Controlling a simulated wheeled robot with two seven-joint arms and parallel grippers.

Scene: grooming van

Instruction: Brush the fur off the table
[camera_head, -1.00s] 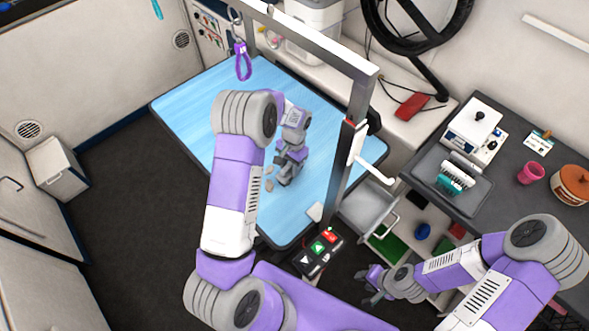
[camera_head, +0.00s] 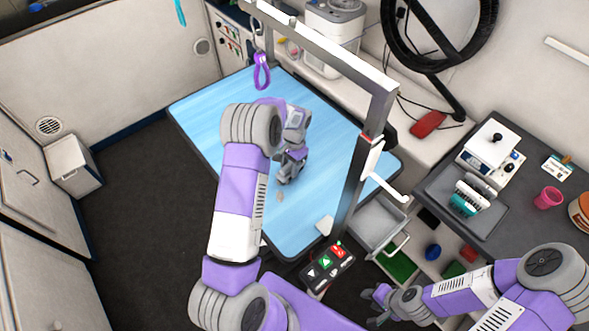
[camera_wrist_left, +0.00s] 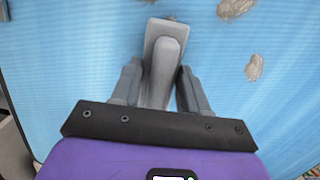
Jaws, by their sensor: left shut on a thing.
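The blue grooming table (camera_head: 215,105) fills the middle of the head view. My left gripper (camera_head: 288,174) is low over its middle. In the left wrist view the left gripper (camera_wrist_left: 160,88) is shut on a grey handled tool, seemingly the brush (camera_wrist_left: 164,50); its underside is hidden. A small greyish fur tuft (camera_head: 280,197) lies just in front of the gripper. The left wrist view shows one tuft (camera_wrist_left: 254,67) to the right of the tool and another (camera_wrist_left: 233,8) near the top edge. My right gripper (camera_head: 374,305) is open and empty, away from the table.
A metal post and arm (camera_head: 360,180) rise along the table's right side, with a purple loop (camera_head: 262,72) hanging from the arm. A button panel (camera_head: 327,265) is at the front corner. A dark counter (camera_head: 510,215) with a grey tray (camera_head: 440,190) stands right.

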